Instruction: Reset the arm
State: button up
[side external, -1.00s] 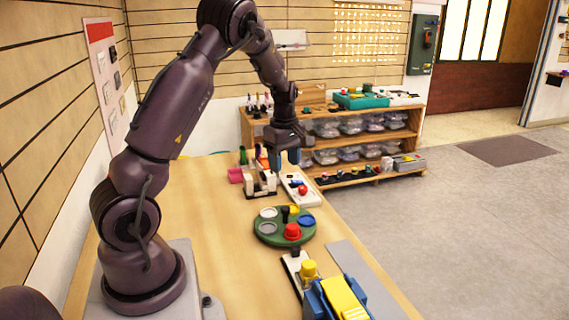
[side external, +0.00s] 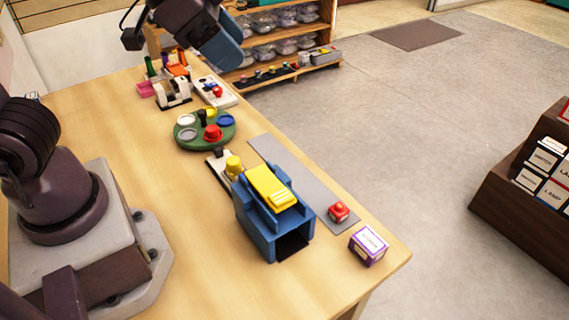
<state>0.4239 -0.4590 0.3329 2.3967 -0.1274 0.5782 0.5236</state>
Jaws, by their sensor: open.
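My gripper (side external: 222,50) is at the top of the side external view, above the far end of the wooden table (side external: 110,115). Its blue fingers point down to the right. The gripper looks open, and no object shows in it. The gap between the fingers is hard to see from this angle. The upper part of my arm is cut off by the top edge.
On the table stand a green round tray (side external: 190,143) with coloured discs, a blue holder with a yellow top (side external: 262,230), a red button (side external: 339,211) and a purple-and-white box (side external: 368,247). Shelves (side external: 240,72) stand behind.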

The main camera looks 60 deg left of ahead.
jog(key=s+a+n+g+y, duration=0.1)
jog(key=s+a+n+y, duration=0.2)
jog(key=s+n, duration=0.3)
jog(key=shift+s+a+r, duration=0.25)
jog(key=shift+s+a, duration=0.2)
jog(key=shift+s, duration=0.75)
